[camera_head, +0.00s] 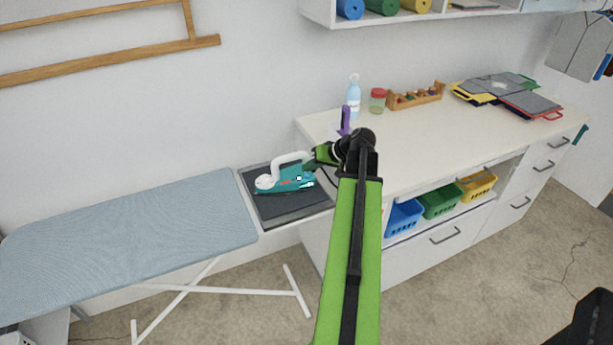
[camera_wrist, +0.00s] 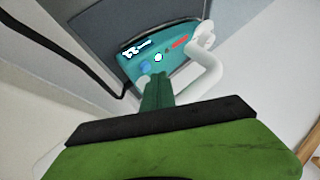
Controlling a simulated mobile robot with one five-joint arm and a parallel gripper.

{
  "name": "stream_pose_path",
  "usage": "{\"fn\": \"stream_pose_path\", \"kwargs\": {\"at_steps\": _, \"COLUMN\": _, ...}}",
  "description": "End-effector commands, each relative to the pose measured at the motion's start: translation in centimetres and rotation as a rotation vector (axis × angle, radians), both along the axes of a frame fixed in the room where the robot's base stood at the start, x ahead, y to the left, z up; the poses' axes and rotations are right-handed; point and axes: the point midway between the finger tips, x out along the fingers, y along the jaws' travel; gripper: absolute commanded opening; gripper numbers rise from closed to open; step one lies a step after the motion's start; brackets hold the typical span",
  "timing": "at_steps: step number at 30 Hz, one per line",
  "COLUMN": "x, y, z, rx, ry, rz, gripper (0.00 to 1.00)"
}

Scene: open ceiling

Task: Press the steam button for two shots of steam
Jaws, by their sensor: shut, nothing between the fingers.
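The teal and white iron (camera_head: 286,178) rests on a dark pad (camera_head: 285,207) at the right end of the ironing board. In the wrist view the iron's teal body (camera_wrist: 165,55) shows a blue round button (camera_wrist: 144,68), a white round spot (camera_wrist: 158,57) and a red mark. Which of these is the steam button I cannot tell. The white handle (camera_wrist: 207,70) arches at the right. My gripper (camera_wrist: 157,82) is shut and empty, its tips at the near edge of the iron's body, close below the blue button. Whether they touch it I cannot tell.
The ironing board (camera_head: 130,235) stretches to the left. A white counter (camera_head: 450,130) at right carries a spray bottle (camera_head: 353,97), a jar (camera_head: 377,100) and a wooden rack (camera_head: 415,96). A dark cord (camera_wrist: 80,50) runs beside the iron.

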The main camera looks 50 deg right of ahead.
Motion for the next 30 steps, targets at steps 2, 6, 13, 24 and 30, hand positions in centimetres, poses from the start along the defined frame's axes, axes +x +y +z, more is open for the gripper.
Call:
{"fn": "stream_pose_path", "kwargs": {"at_steps": 2, "x": 0.0, "y": 0.0, "z": -0.5, "rx": 0.0, "ry": 0.0, "rz": 0.0, "gripper": 0.0}}
{"fn": "stream_pose_path", "kwargs": {"at_steps": 6, "x": 0.0, "y": 0.0, "z": -0.9, "rx": 0.0, "ry": 0.0, "rz": 0.0, "gripper": 0.0}}
{"fn": "stream_pose_path", "kwargs": {"at_steps": 13, "x": -0.1, "y": 0.0, "z": -0.8, "rx": 0.0, "ry": 0.0, "rz": 0.0, "gripper": 0.0}}
{"fn": "stream_pose_path", "kwargs": {"at_steps": 24, "x": -0.1, "y": 0.0, "z": -1.1, "rx": 0.001, "ry": 0.0, "rz": -0.001, "gripper": 0.0}}
{"fn": "stream_pose_path", "kwargs": {"at_steps": 30, "x": -0.1, "y": -0.1, "z": -1.4, "rx": 0.001, "ry": 0.0, "rz": -0.001, "gripper": 0.0}}
